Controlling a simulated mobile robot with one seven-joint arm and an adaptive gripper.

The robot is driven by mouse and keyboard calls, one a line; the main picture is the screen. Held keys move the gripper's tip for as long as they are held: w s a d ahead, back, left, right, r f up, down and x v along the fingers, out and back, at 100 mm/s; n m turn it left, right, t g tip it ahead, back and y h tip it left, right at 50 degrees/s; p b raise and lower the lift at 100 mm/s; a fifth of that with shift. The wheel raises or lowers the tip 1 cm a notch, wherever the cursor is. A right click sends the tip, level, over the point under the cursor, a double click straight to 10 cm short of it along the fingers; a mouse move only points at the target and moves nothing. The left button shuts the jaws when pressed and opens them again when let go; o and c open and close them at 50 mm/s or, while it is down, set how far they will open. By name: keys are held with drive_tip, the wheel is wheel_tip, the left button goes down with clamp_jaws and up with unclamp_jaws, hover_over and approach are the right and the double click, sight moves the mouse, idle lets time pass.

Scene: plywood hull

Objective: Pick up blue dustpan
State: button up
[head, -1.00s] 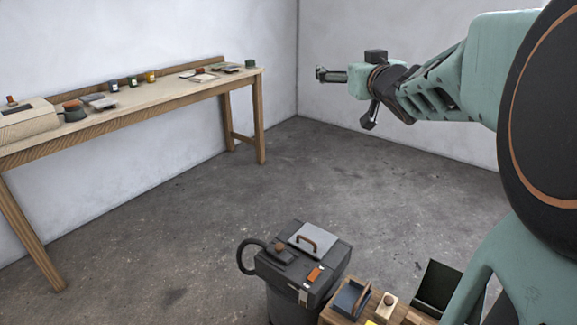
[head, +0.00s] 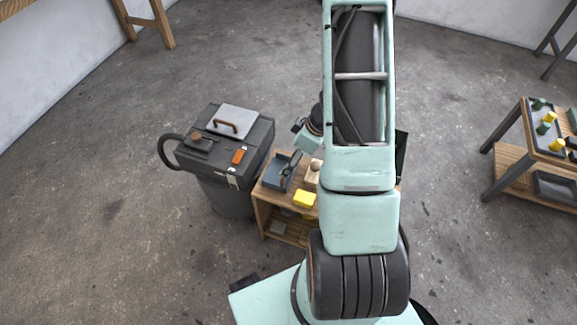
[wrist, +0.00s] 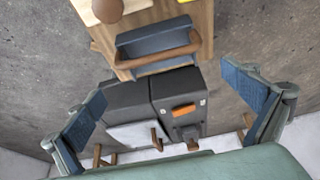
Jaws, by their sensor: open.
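The blue dustpan (head: 277,178) lies on top of a small wooden cabinet in the head view, near its left end. In the wrist view the dustpan (wrist: 158,46) shows as a dark blue tray with a brown handle across its near side, at the upper middle. My gripper (head: 290,164) hangs close over the dustpan in the head view and partly covers it. In the wrist view my gripper (wrist: 168,92) has its two blue-padded fingers wide apart with nothing between them. The dustpan is ahead of the fingers.
The wooden cabinet (head: 267,207) also bears a yellow block (head: 305,198) and a pale wooden piece with a round knob (head: 313,174). A dark grey bin (head: 222,190) with handles and an orange tag stands left of it. A table (head: 520,150) stands at right. Floor is open between.

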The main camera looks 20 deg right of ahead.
drive_tip(key=b, duration=0.3)
approach(276, 173)
drive_tip(key=shift+f, duration=0.6)
drive_tip(key=shift+b+x, duration=1.5)
drive_tip(key=shift+x, duration=1.35)
drive_tip(key=shift+w+a+r, duration=0.1)
drive_tip(key=shift+w, duration=0.1)
drive_tip(key=c, duration=1)
drive_tip(key=shift+o, duration=0.2)
drive_tip(key=shift+r, duration=0.1)
wheel_tip(276, 173, up, 28)
drive_tip(key=p, duration=1.5)
